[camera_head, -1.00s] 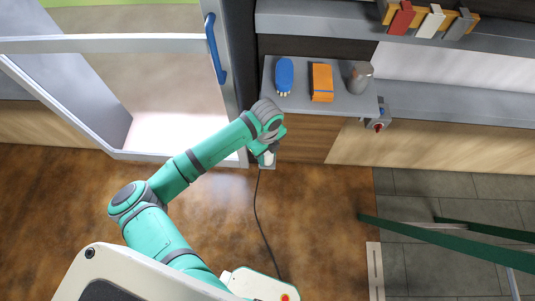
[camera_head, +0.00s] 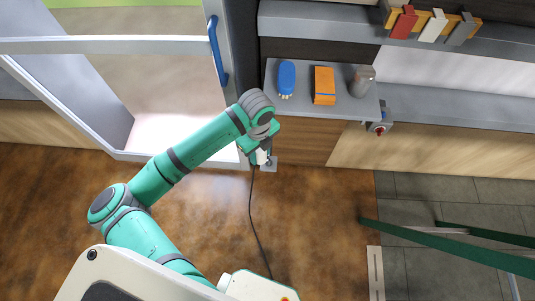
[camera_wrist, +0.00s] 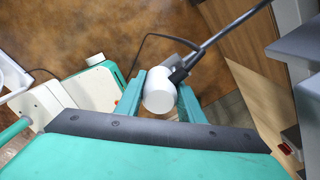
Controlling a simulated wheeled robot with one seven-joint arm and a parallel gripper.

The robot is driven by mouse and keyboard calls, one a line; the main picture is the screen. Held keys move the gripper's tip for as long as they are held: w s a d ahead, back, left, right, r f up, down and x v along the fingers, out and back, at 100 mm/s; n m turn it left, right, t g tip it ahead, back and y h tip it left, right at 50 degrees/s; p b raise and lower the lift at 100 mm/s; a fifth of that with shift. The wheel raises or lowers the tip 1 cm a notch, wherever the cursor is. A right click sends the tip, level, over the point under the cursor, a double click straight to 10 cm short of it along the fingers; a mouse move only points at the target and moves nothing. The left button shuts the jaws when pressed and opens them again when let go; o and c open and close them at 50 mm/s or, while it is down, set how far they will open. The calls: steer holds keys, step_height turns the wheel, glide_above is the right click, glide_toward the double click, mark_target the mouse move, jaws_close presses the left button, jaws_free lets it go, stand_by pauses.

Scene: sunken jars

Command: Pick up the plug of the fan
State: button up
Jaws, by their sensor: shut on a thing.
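The fan's plug (camera_wrist: 159,94) is a white rounded piece with a dark end. In the wrist view it sits between the two green fingers of my gripper (camera_wrist: 162,84), which is shut on it. In the head view my gripper (camera_head: 260,152) hangs by the lower left of the wooden cabinet, and the white plug (camera_head: 263,157) shows at its tip. A black cord (camera_head: 252,205) runs from there down across the floor. A small grey plate (camera_head: 271,164) is just right of the plug; I cannot tell the gap. The fan itself is not clearly seen.
A grey-topped cabinet (camera_head: 320,106) carries a blue brush (camera_head: 286,77), an orange box (camera_head: 324,85) and a grey cup (camera_head: 362,80). A glass door with a blue handle (camera_head: 217,50) is at the left. Green bars (camera_head: 440,238) stand at the right. Brown floor is open between.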

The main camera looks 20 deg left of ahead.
steer(key=s+a+r, duration=0.6)
steer(key=s, duration=0.2)
steer(key=shift+s+a, duration=0.15)
steer(key=shift+s, duration=0.2)
steer(key=shift+r, duration=0.1)
